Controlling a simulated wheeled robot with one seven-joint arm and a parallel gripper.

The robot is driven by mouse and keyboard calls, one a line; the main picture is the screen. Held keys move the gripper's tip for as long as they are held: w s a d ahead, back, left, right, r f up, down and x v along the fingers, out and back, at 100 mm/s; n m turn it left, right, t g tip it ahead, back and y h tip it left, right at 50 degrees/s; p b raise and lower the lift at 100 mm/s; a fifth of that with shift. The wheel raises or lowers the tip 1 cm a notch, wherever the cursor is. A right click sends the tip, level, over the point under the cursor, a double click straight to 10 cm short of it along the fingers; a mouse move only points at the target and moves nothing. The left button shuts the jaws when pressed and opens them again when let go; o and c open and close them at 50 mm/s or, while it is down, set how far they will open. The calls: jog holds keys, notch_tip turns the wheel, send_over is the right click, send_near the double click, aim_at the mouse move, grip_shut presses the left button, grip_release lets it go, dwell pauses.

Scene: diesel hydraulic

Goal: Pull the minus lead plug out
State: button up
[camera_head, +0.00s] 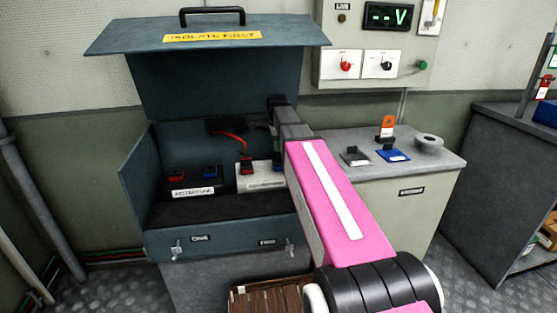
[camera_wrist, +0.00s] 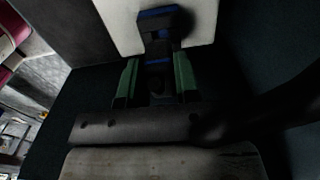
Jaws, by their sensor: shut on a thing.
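My gripper (camera_head: 274,146) reaches into the open blue-grey box from the right, mostly hidden behind my pink arm. In the wrist view its green-padded fingers (camera_wrist: 156,75) are shut on a dark plug with blue on it, the minus lead plug (camera_wrist: 157,61). A blue and black socket (camera_wrist: 158,18) on a white block lies just beyond the fingertips. I cannot tell whether the plug is still seated in it. In the head view the white block (camera_head: 252,185) carries a red plug or socket (camera_head: 247,167) beside the blue one (camera_head: 277,163).
Another labelled block (camera_head: 193,191) with red and blue terminals stands left. A red lead (camera_head: 233,139) loops behind. A grey cabinet (camera_head: 425,157) with small items stands right, below a meter panel (camera_head: 387,15).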

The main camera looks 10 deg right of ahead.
jog(key=shift+r, duration=0.1)
jog(key=shift+r, duration=1.85)
